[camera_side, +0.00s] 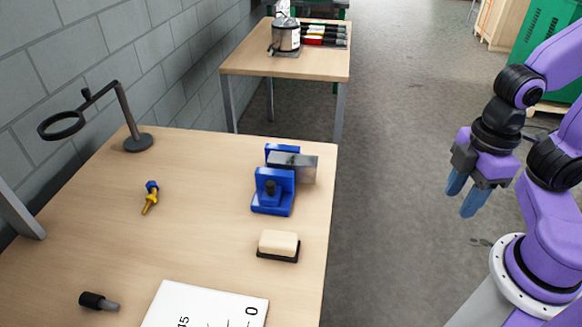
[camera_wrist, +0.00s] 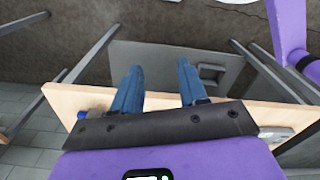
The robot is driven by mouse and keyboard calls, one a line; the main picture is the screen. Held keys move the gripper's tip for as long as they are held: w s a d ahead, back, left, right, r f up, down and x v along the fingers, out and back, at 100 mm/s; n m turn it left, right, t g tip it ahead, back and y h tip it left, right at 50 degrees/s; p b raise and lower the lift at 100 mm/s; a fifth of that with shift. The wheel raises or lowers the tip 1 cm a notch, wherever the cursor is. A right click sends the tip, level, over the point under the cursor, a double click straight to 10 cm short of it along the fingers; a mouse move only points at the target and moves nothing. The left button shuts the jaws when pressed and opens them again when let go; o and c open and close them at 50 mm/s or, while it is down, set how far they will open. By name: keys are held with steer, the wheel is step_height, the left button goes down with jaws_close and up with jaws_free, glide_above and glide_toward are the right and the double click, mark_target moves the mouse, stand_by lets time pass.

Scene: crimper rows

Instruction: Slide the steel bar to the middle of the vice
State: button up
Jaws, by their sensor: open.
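The steel bar (camera_side: 295,168) is a short grey block in the side view. It sits between the two upright jaws of the blue vice (camera_side: 273,203), and much of it sticks out to the right of the vice. The vice stands near the right edge of the wooden table. My gripper (camera_side: 463,200) hangs in the air right of the table, well apart from the bar. Its two blue fingers are apart with nothing between them, as the wrist view (camera_wrist: 157,75) also shows. A small blue patch (camera_wrist: 82,115) beside the left finger there is too hidden to name.
A cream-topped block with a black base (camera_side: 278,245) lies in front of the vice. A magnifier stand (camera_side: 138,142), a blue-yellow bolt-like piece (camera_side: 150,197), a black-grey cylinder (camera_side: 98,301) and a white printed sheet (camera_side: 205,308) are on the table (camera_side: 205,225). Open floor separates the table and my arm.

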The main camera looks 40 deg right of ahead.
stand_by(0.3)
steer(key=shift+w+f, duration=0.1)
steer(key=shift+f, duration=0.05)
jaws_close()
steer(key=w+f+m+g+y, duration=0.1)
steer(key=w+f+m+y, duration=0.3)
steer(key=w+m+y, duration=0.7)
steer(key=w+f+m+y, duration=0.4)
steer(key=m, duration=1.2)
steer(key=w+d+f+m+t+h, duration=0.1)
steer(key=w+d+f+m+t, duration=0.15)
steer(key=m+t, duration=0.4)
steer(key=w+d+f+m+t+h, duration=0.1)
steer(key=d+m+t, duration=0.2)
steer(key=m+t, duration=0.35)
steer(key=shift+t+h, duration=0.3)
steer(key=x, duration=1.3)
steer(key=shift+w+a+f, duration=0.1)
steer(key=shift+w+a, duration=0.05)
steer(key=shift+w, duration=0.15)
